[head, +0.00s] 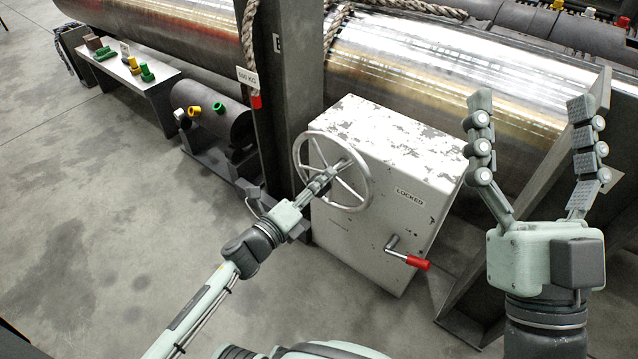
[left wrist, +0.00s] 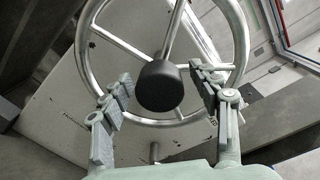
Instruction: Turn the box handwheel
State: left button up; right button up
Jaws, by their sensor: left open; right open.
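The handwheel (head: 368,180) is a pale metal ring with spokes, on the left face of a scuffed white box (head: 390,150). My left gripper (head: 328,178) is in front of the wheel's middle in the head view. In the left wrist view, the left gripper's (left wrist: 163,90) two fingers are apart, one on either side of a black round knob (left wrist: 163,86) near the wheel's centre. The wheel's rim (left wrist: 243,40) and spokes show behind the fingers. I cannot tell whether the fingers touch anything. My right gripper (head: 531,103) is open, empty and raised, right of the box.
The box front reads "LOCKED" (head: 410,197) and carries a crank with a red grip (head: 418,263). A dark post (head: 290,90) stands just left of the box. A small bench (head: 125,75) is at the far left. Floor at left is clear.

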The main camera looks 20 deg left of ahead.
pick_arm(q)
jog(key=shift+s, duration=0.1)
jog(key=v, duration=1.1)
jog(key=shift+s+a, duration=0.15)
jog(key=shift+s, duration=0.2)
jog(key=shift+r, duration=0.1)
